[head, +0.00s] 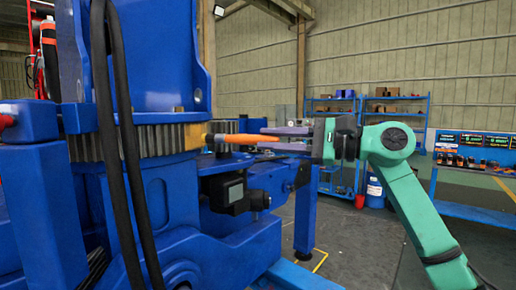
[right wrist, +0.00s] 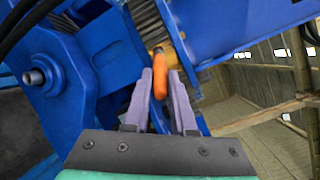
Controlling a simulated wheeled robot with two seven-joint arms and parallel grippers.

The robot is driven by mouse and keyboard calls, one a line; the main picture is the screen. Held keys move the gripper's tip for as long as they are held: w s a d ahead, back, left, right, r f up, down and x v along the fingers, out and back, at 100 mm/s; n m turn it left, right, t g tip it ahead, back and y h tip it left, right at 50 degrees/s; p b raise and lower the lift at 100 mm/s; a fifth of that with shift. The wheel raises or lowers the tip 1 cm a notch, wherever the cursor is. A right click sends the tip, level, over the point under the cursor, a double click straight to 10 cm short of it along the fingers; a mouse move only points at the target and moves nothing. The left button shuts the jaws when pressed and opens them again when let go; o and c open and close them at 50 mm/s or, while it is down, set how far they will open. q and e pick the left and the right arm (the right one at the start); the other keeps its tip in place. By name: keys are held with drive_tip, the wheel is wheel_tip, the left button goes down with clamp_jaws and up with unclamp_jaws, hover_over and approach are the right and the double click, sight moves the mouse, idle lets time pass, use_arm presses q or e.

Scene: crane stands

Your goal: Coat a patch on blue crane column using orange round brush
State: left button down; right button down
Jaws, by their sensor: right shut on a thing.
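The blue crane column (head: 155,60) rises at the left of the head view above a toothed ring (head: 165,140). My right gripper (head: 268,138) is shut on the orange round brush (head: 238,138), which lies about level and points left. The brush tip is close to the toothed ring at the column's foot; I cannot tell whether it touches. In the right wrist view the orange handle (right wrist: 160,78) sits between the two purple-grey fingers, with its far end by the ring's teeth (right wrist: 155,25). My left gripper is not in view.
Black hoses (head: 118,130) hang in front of the column. A dark boxy unit (head: 235,192) juts out below the brush. Blue shelves (head: 408,104) and a workbench (head: 470,210) stand behind my right arm. Grey floor (head: 345,235) is clear between.

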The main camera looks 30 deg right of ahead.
drive_tip(key=shift+s+d, duration=0.1)
drive_tip(key=shift+s, duration=0.05)
drive_tip(key=shift+s+d+f, duration=0.1)
drive_tip(key=shift+s+d, duration=0.1)
drive_tip(key=shift+b+v, duration=0.8)
drive_tip(key=shift+v, duration=0.2)
drive_tip(key=shift+s+d, duration=0.1)
drive_tip(key=shift+s, duration=0.1)
drive_tip(key=shift+w, duration=0.15)
